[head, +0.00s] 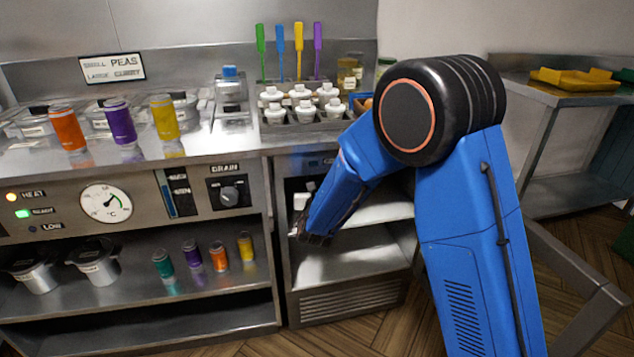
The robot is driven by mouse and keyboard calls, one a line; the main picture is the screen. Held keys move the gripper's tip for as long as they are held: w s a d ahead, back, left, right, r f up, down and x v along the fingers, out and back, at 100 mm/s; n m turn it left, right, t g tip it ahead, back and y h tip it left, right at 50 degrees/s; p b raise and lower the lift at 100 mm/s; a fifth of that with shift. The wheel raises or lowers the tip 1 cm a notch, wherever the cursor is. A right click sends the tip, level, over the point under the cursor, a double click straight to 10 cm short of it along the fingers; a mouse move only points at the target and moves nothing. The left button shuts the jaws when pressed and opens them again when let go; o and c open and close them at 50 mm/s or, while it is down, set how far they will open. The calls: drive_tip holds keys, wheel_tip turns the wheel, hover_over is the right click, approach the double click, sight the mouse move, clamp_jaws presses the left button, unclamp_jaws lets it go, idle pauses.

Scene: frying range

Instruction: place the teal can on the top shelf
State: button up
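The teal can (163,264) stands upright on the lower shelf (135,295) under the control panel, at the left end of a row of small cans. Orange (67,128), purple (120,122) and yellow (164,117) cans stand on the upper steel surface (205,146) above the panel. My gripper (308,238) is in front of the open compartment to the right of the teal can, well apart from it. It is dark and small in the view, and its fingers cannot be made out clearly.
Beside the teal can stand purple (192,253), orange (219,257) and yellow (245,246) cans. Two metal pots (98,262) (36,272) are to the left. The panel's dial (106,203) and knob (229,193) sit above. White-lidded containers (302,97) fill a rack at the back.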

drive_tip(key=shift+w+a+f, duration=0.1)
drive_tip(key=shift+w+f, duration=1.6)
drive_tip(key=shift+w, duration=0.2)
drive_tip(key=shift+f, duration=0.1)
drive_tip(key=o, duration=1.4)
drive_tip(key=shift+c, duration=0.2)
drive_tip(key=s, duration=1.2)
drive_tip(key=shift+d, duration=0.25)
